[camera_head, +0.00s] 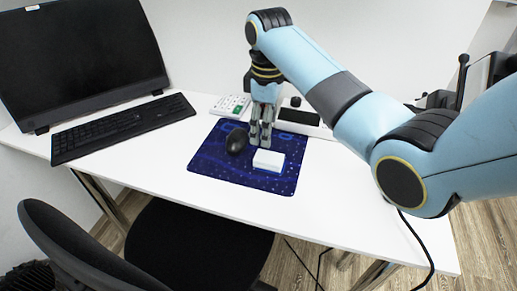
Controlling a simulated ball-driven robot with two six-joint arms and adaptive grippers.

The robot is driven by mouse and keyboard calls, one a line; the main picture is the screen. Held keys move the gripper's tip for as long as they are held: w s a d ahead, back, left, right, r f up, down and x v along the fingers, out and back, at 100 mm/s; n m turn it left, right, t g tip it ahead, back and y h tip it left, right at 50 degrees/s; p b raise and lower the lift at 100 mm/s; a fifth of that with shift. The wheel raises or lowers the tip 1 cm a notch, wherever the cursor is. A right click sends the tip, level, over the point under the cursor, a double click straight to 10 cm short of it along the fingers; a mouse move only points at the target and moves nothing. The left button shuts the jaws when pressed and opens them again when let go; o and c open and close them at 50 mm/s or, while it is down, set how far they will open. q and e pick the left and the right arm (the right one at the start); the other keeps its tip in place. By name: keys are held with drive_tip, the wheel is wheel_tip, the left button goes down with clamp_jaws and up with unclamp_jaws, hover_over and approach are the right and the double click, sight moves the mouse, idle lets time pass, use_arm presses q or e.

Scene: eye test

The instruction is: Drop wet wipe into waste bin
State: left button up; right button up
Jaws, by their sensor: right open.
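A small white block with a blue edge (268,161) lies on the dark blue mat (213,170). I cannot tell whether it is the wet wipe or its pack. My right gripper (260,140) points down over the mat, just behind the white block and right of the black mouse. It is open, and I see nothing held in it. Whether its fingertips touch the mat is hard to tell. My left gripper is not in view. No waste bin shows in this view.
The black mouse (237,140) sits on the mat. A monitor (80,50) and keyboard (122,127) fill the desk's left. A white calculator-like device (230,105) stands behind. A black chair (195,245) is at the front. The white desk (345,205) is bare at right.

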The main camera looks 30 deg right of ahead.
sight(264, 156)
drive_tip(key=shift+w+f, duration=0.45)
drive_tip(key=shift+f, duration=0.4)
drive_tip(key=shift+s+f+b, duration=0.2)
drive_tip(key=shift+f+b, duration=0.15)
drive_tip(key=shift+f, duration=0.9)
drive_tip(key=shift+w+f, duration=0.1)
drive_tip(key=shift+f, duration=0.6)
wheel_tip(264, 156, down, 4)
drive_tip(key=shift+r+b, duration=0.1)
drive_tip(key=shift+b, duration=0.3)
drive_tip(key=shift+f, duration=0.45)
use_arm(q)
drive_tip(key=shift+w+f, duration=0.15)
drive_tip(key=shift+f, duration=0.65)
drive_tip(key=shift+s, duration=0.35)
use_arm(e)
drive_tip(key=c, duration=0.9)
